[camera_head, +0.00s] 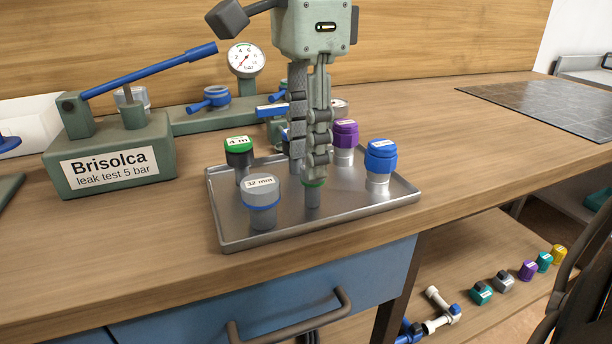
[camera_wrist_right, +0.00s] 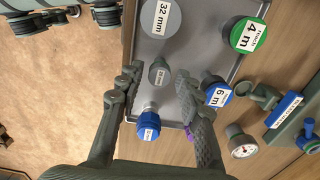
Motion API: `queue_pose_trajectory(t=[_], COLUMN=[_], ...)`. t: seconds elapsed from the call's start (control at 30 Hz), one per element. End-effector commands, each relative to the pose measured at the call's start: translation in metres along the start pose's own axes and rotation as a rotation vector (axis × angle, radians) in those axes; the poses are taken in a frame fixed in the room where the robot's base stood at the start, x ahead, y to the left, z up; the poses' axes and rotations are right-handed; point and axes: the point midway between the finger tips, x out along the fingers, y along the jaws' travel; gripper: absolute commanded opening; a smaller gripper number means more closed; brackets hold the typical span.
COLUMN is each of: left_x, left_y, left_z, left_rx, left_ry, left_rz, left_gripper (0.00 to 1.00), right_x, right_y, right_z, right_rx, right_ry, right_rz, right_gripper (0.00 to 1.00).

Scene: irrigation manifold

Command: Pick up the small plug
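The small plug (camera_head: 312,197) is grey with a green band at its top and stands upright in the metal tray (camera_head: 235,235), near its front edge. In the right wrist view its round grey top (camera_wrist_right: 159,73) shows between my two fingers, with a gap on each side. My right gripper (camera_head: 308,172) points down over the plug, its fingers overlapping in the head view. In the wrist view the right gripper (camera_wrist_right: 155,88) is open and empty. Whether the fingertips reach below the plug's top is unclear. My left gripper is out of view.
Around the plug stand the grey 32 mm plug (camera_head: 262,195), green-topped 4 m plug (camera_head: 240,153), purple plug (camera_head: 344,136), blue plug (camera_head: 380,158) and blue 6 m plug (camera_wrist_right: 217,94). The Brisolca test pump (camera_head: 110,160) and gauge (camera_head: 246,60) are behind. Bench space is clear at right.

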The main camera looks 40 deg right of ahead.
Motion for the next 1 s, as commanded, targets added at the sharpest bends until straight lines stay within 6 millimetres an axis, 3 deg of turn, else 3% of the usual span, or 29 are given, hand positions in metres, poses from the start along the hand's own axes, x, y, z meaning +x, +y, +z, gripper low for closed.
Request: queue_pose_trajectory(t=[0.33,0.63,0.87,1.0], left_x=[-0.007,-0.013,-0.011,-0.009], left_y=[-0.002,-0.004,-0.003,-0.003], left_z=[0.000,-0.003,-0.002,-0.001], left_rx=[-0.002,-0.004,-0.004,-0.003], left_ry=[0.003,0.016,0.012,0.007], left_rz=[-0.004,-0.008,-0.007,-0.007], left_gripper=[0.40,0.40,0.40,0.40], right_x=[0.048,0.053,0.052,0.052], right_y=[0.000,-0.001,-0.001,-0.001], right_z=[-0.008,-0.008,-0.008,-0.008], right_rx=[0.003,0.005,0.005,0.005], right_ry=[-0.003,-0.005,-0.005,-0.005], right_rz=[0.002,-0.001,-0.001,-0.001], right_gripper=[0.36,0.36,0.09,0.08])
